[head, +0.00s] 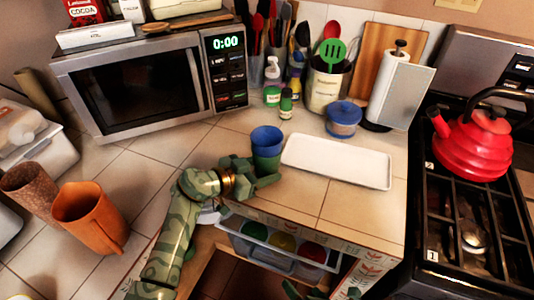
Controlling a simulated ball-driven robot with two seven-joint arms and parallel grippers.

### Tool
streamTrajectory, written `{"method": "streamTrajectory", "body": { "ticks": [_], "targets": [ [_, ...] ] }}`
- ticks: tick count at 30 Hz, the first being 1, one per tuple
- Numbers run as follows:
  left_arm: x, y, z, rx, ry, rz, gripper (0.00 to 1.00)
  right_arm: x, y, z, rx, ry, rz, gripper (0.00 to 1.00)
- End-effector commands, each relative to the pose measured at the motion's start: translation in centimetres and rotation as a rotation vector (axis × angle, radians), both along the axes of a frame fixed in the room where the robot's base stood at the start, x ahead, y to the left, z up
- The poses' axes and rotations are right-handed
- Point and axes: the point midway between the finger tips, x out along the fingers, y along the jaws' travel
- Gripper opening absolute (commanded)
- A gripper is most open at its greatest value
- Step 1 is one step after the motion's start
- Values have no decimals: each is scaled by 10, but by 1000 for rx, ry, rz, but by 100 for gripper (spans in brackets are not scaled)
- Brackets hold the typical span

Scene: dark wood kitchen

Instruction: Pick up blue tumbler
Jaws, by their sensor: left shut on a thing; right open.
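The blue tumbler (267,134) stands on the tiled counter left of the white tray, its open top facing up. Its lower part sits inside a green tumbler (266,158), so the two look nested. My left gripper (257,178) is at the near side of this stack, low down, shut at the height of the green tumbler. The gripper hides the base, so I cannot see whether it touches the counter. My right gripper (318,293) shows only in part at the bottom edge, open, below and apart from the tumblers.
A white tray (337,162) lies right of the tumblers, a blue lidded jar (342,120) behind it. The microwave (150,85) is behind left. An open drawer (277,254) with several coloured items juts out below. A red kettle (470,145) stands on the stove. An orange pitcher (88,217) is left.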

Motion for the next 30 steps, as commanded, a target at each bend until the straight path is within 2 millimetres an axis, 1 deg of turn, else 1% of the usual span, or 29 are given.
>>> {"method": "streamTrajectory", "body": {
  "ticks": [1, 2, 3, 5, 6, 8, 9, 12, 15, 17, 18, 21, 24, 27, 30],
  "targets": [
    [0, 0, -1, 1, 1, 0, 43, 8, 18, 29, -76, -132, 116, 93],
    [0, 0, -1, 1, 1, 0, 43, 10, 28, 46, -129, -214, 185, 93],
    [0, 0, -1, 1, 1, 0, 43, 13, 41, 69, -198, -324, 265, 93],
    [0, 0, -1, 1, 2, 0, 43, 15, 58, 103, -297, -487, 366, 93],
    [0, 0, -1, 2, 1, 0, 43, 18, 68, 126, -363, -592, 415, 93],
    [0, 0, -1, 1, 2, 0, 43, 27, 78, 163, -450, -729, 440, 93],
    [0, 0, -1, 1, 2, 0, 43, 38, 80, 186, -496, -789, 417, 93],
    [0, 0, -1, 0, 1, 0, 43, 73, 73, 229, -545, -819, 298, 93],
    [0, 0, -1, 1, 1, 0, 43, 103, 63, 260, -547, -772, 183, 93],
    [0, 0, -1, 1, 1, 0, 43, 118, 57, 278, -542, -729, 126, 93],
    [0, 0, -1, 0, 1, 0, 43, 127, 55, 290, -538, -697, 96, 93],
    [0, 0, -1, 1, 2, 0, 43, 142, 52, 317, -538, -608, 64, 93],
    [0, 0, -1, 1, 2, 0, 43, 146, 57, 338, -549, -530, 89, 93],
    [0, 0, -1, 1, 2, 0, 43, 143, 61, 351, -572, -478, 135, 93],
    [0, 0, -1, 1, 2, 0, 43, 140, 65, 359, -592, -450, 176, 93]
  ]
}}
